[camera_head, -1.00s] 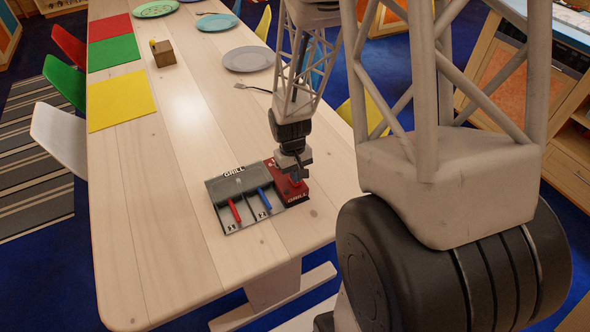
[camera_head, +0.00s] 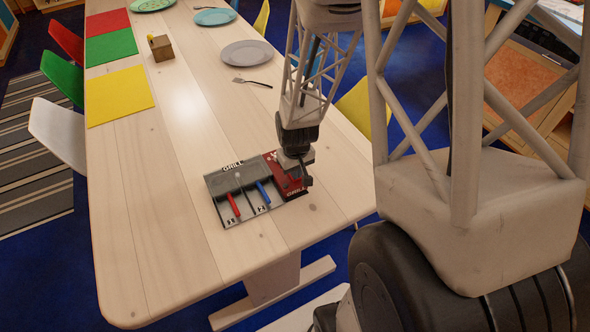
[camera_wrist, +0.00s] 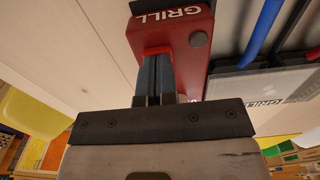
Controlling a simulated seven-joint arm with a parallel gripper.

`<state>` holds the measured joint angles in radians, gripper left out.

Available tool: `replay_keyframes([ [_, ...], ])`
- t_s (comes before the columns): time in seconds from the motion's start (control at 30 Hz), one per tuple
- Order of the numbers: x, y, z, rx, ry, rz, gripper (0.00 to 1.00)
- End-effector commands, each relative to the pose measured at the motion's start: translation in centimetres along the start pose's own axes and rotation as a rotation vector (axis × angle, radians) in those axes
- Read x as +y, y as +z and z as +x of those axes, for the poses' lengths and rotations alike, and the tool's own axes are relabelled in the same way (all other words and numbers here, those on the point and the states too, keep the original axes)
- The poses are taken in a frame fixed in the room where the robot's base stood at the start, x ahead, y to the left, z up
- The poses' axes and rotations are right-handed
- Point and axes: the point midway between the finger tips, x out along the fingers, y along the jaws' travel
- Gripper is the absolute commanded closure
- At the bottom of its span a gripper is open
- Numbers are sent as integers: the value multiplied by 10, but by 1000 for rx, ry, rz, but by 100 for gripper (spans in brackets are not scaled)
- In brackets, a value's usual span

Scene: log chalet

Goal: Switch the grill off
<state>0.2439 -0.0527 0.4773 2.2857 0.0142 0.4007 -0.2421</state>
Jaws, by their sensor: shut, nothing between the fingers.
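A grey panel (camera_head: 222,184) lies on the wooden table. It carries a red lever (camera_head: 234,205) and a blue lever (camera_head: 263,192), and "GRILL" is written along its far edge. A red box (camera_head: 277,180), also marked "GRILL", is at the panel's right end. My gripper (camera_head: 300,182) is over this box. In the wrist view my gripper (camera_wrist: 158,62) is shut and empty, its tips at a bright red part (camera_wrist: 157,49) of the red box (camera_wrist: 183,60). Contact cannot be told. A round grey knob (camera_wrist: 199,39) is beside the tips. The fingers hide part of the bright red piece.
The table (camera_head: 170,220) is clear to the left of the panel. A grey plate (camera_head: 247,53), a fork (camera_head: 252,83), a small wooden block (camera_head: 161,47) and coloured mats (camera_head: 120,97) lie farther back. Chairs (camera_head: 58,132) stand along the left side.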

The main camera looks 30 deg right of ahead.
Motion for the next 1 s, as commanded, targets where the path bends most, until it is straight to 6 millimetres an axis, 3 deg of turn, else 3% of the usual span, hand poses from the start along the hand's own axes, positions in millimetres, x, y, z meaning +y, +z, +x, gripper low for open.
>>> replay_keyframes([
  [0.03, -1, 6, 11, -10, -3, 1, 100],
  [0.1, -1, 8, 12, -12, -3, 1, 100],
  [1.0, -1, 14, 14, -21, -4, 1, 100],
])
